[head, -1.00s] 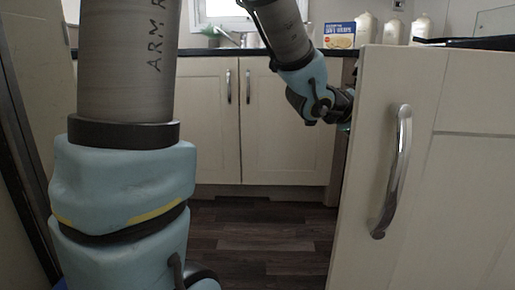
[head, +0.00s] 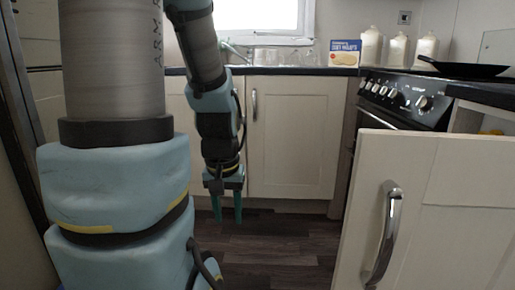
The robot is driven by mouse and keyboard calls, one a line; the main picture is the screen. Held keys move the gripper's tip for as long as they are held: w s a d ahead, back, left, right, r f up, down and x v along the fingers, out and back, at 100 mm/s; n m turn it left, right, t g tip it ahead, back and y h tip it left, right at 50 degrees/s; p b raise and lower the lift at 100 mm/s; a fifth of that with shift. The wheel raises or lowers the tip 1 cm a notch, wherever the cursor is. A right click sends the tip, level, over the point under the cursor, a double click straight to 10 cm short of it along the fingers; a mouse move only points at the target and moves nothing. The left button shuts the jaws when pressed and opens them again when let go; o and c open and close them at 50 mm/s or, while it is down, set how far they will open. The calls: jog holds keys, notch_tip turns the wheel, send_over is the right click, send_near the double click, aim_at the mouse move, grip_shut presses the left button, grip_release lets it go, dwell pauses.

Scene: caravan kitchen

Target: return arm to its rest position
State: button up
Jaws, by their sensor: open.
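My gripper (head: 228,208) hangs from my arm in the middle of the head view, pointing down. Its two green fingers are apart with nothing between them. It is in front of the cream base cabinets (head: 292,140) and above the dark wood floor (head: 270,262). My arm comes down from the top left, and its upper links are cut off by the frame.
A cream cabinet door (head: 445,190) with a metal handle (head: 385,232) stands open at the right front. Behind it is a black cooker (head: 410,98). Floor is clear ahead.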

notch_tip(320, 180, up, 32)
jog(key=p, duration=2.9)
jog(key=shift+p, duration=0.35)
jog(key=shift+f, duration=0.15)
jog(key=shift+c, duration=0.4)
